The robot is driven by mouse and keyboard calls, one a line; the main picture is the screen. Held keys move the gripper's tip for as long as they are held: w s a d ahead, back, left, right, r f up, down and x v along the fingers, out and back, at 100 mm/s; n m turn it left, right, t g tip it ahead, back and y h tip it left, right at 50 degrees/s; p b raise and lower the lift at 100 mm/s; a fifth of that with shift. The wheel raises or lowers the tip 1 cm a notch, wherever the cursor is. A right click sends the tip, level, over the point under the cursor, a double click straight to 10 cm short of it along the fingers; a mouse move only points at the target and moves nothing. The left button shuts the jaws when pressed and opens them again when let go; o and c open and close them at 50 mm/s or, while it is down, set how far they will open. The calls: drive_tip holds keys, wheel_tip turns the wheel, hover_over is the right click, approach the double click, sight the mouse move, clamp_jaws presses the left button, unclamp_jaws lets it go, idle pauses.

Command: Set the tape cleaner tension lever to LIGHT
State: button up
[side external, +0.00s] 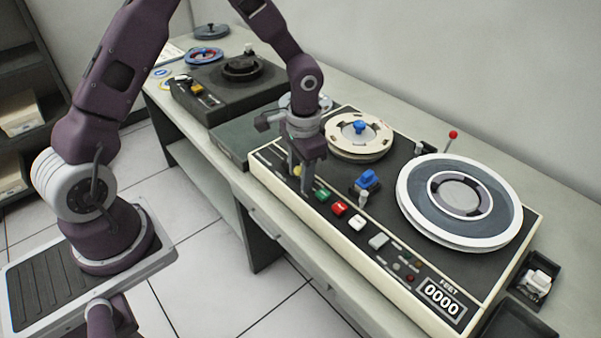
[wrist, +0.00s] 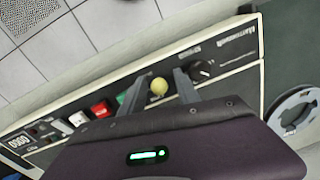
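A small yellow ball knob (side external: 297,170), likely the tension lever's end, stands at the left front of the tape cleaner (side external: 400,258). In the wrist view the yellow knob (wrist: 159,87) lies between my two fingers, with a visible gap at its sides. My gripper (side external: 299,178) points down over that corner and is open around the knob; its fingertips also show in the wrist view (wrist: 163,78). The knob's stem is mostly hidden. A black rotary knob (wrist: 201,70) sits beside the right finger in the wrist view. The panel lettering is too small to read, so the LIGHT mark cannot be told.
Green (side external: 323,195), red (side external: 339,208) and white (side external: 357,223) buttons run right of my gripper. A cream reel (side external: 359,136), a blue-topped block (side external: 368,180), a large white-rimmed reel (side external: 409,205) and a red-tipped lever (side external: 453,135) stand behind. A second dark machine (side external: 225,100) is at left.

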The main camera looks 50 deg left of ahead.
drive_tip(key=shift+f, duration=0.2)
clamp_jaws()
drive_tip(key=shift+w+r+g, duration=0.1)
drive_tip(key=shift+w+g, duration=0.35)
drive_tip(key=shift+g, duration=0.45)
drive_tip(key=shift+w+r+g, duration=0.1)
drive_tip(key=shift+w+g, duration=0.1)
drive_tip(key=shift+g, duration=0.5)
drive_tip(key=shift+w+g, duration=0.15)
drive_tip(key=shift+g, duration=0.55)
unclamp_jaws()
drive_tip(key=v, duration=0.7)
